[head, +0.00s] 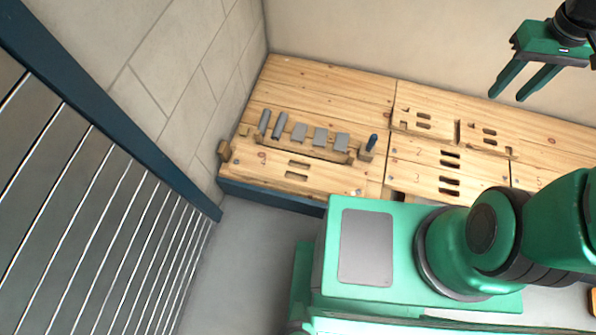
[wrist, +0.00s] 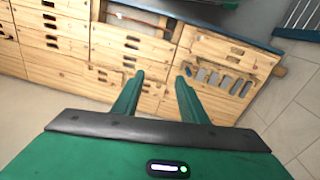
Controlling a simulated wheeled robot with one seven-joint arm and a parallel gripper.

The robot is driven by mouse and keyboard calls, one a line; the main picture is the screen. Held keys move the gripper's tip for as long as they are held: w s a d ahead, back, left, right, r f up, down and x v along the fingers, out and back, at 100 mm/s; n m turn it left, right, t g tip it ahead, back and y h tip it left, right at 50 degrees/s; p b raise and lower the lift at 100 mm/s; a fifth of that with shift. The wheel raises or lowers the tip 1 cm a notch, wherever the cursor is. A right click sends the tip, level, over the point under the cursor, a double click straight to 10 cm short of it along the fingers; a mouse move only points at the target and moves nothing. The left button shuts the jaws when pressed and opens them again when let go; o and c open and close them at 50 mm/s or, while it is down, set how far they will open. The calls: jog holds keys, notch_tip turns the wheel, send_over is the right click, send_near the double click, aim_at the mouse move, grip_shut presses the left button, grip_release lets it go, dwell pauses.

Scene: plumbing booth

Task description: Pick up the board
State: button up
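No single piece stands out clearly as the board. In the head view, a slotted wooden board (head: 443,124) sits on the wooden bench top, with a similar slotted board (head: 506,146) to its right. A long, low wooden rack (head: 300,150) holding several grey pieces lies farther left. My gripper (head: 507,96) is at the upper right, open and empty, apart from the boards. In the wrist view my gripper (wrist: 160,78) has its two fingers spread with nothing between them. The rack with grey pieces (wrist: 218,84) shows just right of the fingers.
The wooden bench top (head: 330,90) runs along the back wall, with slots cut in its planks. A small dark blue piece (head: 372,141) stands at the rack's right end. A slatted metal panel (head: 90,215) is at the left. Bare bench lies behind the rack.

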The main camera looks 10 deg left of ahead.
jog(key=w+a+f+n+y, duration=0.1)
jog(key=w+a+f+n, duration=0.2)
jog(key=w+a+f, duration=0.35)
jog(key=w+a+f+n, duration=0.4)
jog(key=a+f, duration=0.3)
jog(key=f, duration=0.3)
jog(key=w+a+f+n+y, duration=0.1)
jog(key=w+a+f+n, duration=0.2)
jog(key=w+a+f, duration=0.4)
jog(key=n+y, duration=0.3)
jog(key=n, duration=0.4)
send_near(298, 171)
jog(key=shift+x, duration=4.1)
jog(key=shift+w+f, duration=0.1)
jog(key=shift+f, duration=0.15)
